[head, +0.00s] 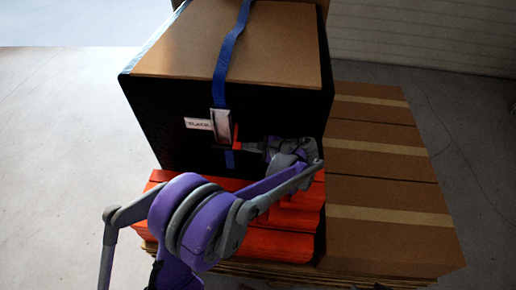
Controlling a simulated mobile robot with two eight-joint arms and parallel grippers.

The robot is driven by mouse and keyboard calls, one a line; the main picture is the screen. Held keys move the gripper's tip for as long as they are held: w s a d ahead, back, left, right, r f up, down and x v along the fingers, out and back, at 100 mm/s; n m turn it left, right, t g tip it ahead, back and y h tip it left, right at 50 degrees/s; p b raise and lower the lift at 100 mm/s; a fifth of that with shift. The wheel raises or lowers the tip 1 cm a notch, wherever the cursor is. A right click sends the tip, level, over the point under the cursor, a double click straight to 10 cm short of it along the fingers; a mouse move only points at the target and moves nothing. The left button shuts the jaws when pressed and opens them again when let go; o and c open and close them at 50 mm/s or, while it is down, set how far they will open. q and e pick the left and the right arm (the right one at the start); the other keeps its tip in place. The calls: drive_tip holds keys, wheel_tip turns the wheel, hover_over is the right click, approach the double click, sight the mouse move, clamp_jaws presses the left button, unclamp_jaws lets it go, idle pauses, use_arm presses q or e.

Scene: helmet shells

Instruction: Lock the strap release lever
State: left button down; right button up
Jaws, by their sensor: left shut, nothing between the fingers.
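A blue strap (229,62) runs over the top of a large box with a dark front (178,150) and down that front. A metal buckle (221,127) sits on the strap on the front face. A red lever (236,137) shows at the buckle's right side. My left gripper (243,147) is shut, with its fingertips close to the red lever from the right; I cannot tell whether they touch. My purple and grey left arm reaches up from the bottom. My right gripper is not in view.
A white label (198,124) is on the box left of the buckle. The box stands above red-orange slats (265,243). Several brown taped cartons (385,190) stand close on the right. Bare concrete floor (50,170) lies to the left.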

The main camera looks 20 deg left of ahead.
use_arm(q)
drive_tip(key=shift+s+d+r, duration=0.2)
drive_tip(key=shift+s+r, duration=0.3)
drive_tip(key=shift+r, duration=0.1)
drive_tip(key=shift+s+d+r, duration=0.15)
drive_tip(key=shift+s+r, duration=0.3)
drive_tip(key=shift+r, duration=0.15)
